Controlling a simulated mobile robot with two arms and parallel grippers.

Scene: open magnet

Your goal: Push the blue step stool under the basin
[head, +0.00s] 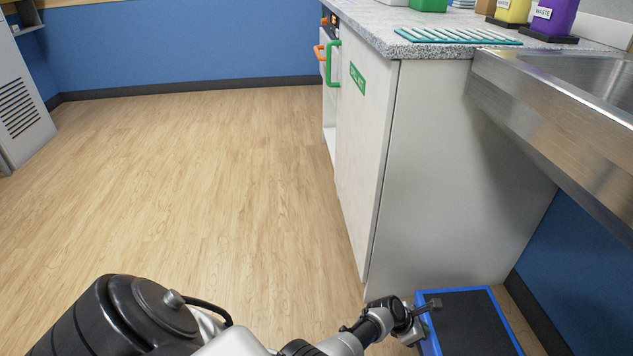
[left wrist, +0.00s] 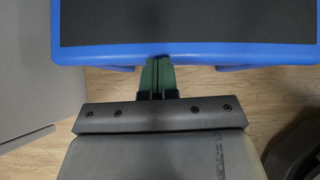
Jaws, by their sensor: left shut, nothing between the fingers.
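The blue step stool (head: 467,325) with a dark top stands on the floor at the bottom right of the head view, beside the white cabinet's end. The steel basin (head: 560,105) is mounted at the right, above and behind the stool. My left gripper (head: 432,306) is at the stool's left edge, its fingers shut and empty. In the left wrist view the shut fingers (left wrist: 157,75) meet the stool's blue rim (left wrist: 190,51); whether they press on it I cannot tell. My right gripper is not in view.
The white cabinet (head: 430,170) with a granite counter stands left of the basin; green and orange handles (head: 333,65) stick out from its front. Purple and yellow waste containers (head: 550,17) stand on the counter. The wooden floor (head: 190,180) at left is clear. A blue wall is behind the basin.

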